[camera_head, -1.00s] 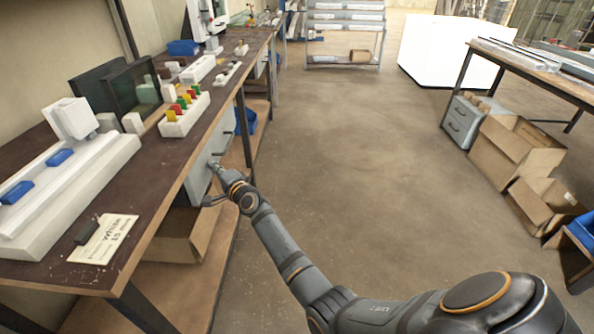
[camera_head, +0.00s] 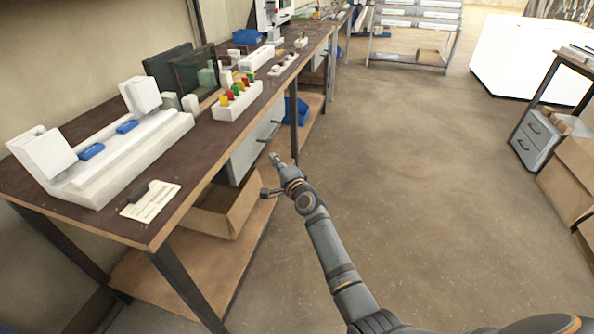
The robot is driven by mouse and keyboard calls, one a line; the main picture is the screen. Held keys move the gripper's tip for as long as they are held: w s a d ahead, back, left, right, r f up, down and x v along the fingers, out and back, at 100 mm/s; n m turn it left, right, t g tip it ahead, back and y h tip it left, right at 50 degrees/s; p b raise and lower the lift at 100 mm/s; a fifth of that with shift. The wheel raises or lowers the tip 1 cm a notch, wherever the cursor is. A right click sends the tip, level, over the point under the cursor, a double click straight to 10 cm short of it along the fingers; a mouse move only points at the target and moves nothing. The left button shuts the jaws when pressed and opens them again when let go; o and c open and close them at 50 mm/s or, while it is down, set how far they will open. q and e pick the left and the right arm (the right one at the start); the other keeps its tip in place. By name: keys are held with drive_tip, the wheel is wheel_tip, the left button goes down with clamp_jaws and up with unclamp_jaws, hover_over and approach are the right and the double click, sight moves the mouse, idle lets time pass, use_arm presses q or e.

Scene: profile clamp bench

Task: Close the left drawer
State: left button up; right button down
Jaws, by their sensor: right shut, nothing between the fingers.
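A grey drawer unit (camera_head: 247,153) hangs under the left workbench, with dark handles on its front. Its front face looks roughly in line with the bench edge, and I see no drawer clearly standing out. I cannot tell whether a small gap remains. My right gripper (camera_head: 274,158) is shut and empty. Its tips are close to the lower near part of the drawer front; I cannot tell whether they touch it. My left gripper is not in view.
An open cardboard box (camera_head: 222,210) stands on the lower shelf below the drawer unit. Another small drawer unit (camera_head: 535,137) stands at the right. The floor between is clear.

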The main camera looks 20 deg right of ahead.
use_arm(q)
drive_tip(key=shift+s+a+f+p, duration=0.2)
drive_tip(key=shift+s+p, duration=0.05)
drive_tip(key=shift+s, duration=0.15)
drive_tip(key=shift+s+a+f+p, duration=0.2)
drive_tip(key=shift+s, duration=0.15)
use_arm(e)
drive_tip(key=s, duration=0.6)
drive_tip(key=shift+d+f, duration=0.15)
drive_tip(key=shift+d, duration=0.05)
